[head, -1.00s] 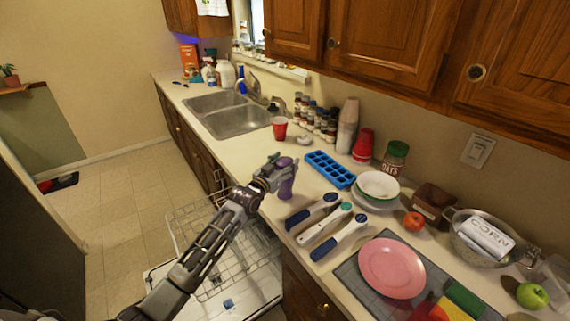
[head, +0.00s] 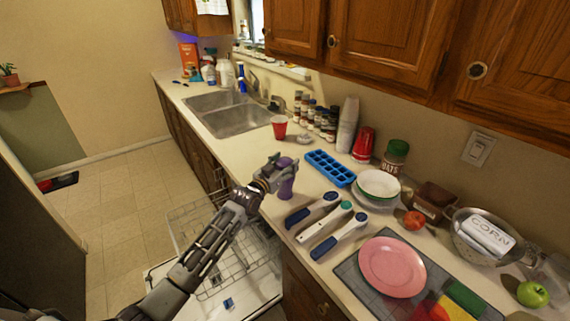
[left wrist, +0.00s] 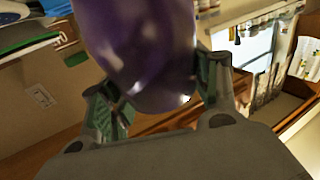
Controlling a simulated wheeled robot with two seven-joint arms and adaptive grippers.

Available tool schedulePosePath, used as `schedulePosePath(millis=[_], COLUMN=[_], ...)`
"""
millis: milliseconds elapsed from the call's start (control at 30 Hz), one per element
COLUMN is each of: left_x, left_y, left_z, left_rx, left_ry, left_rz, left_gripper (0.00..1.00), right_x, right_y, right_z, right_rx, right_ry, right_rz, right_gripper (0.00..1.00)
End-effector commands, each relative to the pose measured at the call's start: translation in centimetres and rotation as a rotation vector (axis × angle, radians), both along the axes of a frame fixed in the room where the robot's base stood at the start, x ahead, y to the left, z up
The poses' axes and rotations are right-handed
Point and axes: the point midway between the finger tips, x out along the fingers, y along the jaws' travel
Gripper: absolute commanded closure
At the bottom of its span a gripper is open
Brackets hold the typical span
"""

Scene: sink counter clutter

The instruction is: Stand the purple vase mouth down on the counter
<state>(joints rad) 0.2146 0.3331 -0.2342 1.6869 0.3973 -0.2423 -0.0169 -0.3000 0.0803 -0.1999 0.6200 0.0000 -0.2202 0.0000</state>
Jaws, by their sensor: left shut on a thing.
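The purple vase (head: 287,181) is at the front edge of the counter (head: 262,155), left of the scrapers or brushes with blue handles. My left gripper (head: 277,172) is shut on the vase, reaching it from the left side. In the left wrist view the vase (left wrist: 145,45) fills the upper middle, between the two fingers of the left gripper (left wrist: 160,98). The vase looks roughly upright in the head view. I cannot tell which end is its mouth, or whether it touches the counter. My right gripper is not in view.
A blue ice tray (head: 330,168), a red cup (head: 279,127) and long-handled tools (head: 325,224) stand or lie near the vase. A pink plate (head: 392,267) is to the right. The open dishwasher rack (head: 225,250) is below the arm. Bare counter lies between vase and sink.

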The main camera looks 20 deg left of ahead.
Motion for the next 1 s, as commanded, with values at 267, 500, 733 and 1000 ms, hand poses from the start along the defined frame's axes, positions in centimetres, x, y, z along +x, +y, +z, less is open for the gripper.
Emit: schedulePosePath(millis=[267, 500, 733, 1000], left_x=[0.01, 0.00, -0.03, -0.65], left_y=[0.01, 0.01, 0.01, 0.23], left_z=[-0.03, -0.11, -0.30, -0.26], left_rx=[-0.001, 0.000, 0.001, 0.001], left_ry=[-0.003, -0.001, 0.003, 0.002], left_rz=[0.000, 0.000, 0.000, 0.001], left_gripper=[0.28, 0.14, 0.14, 0.14], right_x=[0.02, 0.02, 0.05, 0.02], right_y=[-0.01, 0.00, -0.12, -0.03], right_z=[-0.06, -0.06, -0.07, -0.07], right_rx=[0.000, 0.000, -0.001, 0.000], right_ry=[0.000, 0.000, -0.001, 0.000], right_rz=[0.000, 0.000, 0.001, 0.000], right_gripper=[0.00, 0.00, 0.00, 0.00])
